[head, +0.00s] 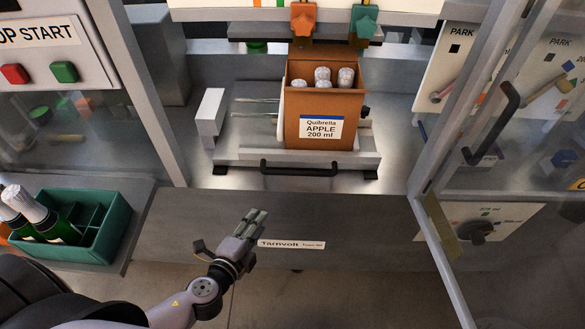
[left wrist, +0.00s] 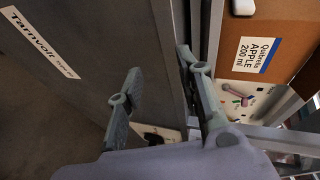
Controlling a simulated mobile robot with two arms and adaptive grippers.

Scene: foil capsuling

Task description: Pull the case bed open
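The case bed (head: 228,154) is a grey metal slide inside the machine's open front, with a black bar handle (head: 313,168) on its front edge. My right gripper is not in view.
A glazed door (head: 440,120) with a black handle stands open at the right. A green crate (head: 104,232) with bottles sits on a ledge at the left. The floor before the panel is clear.

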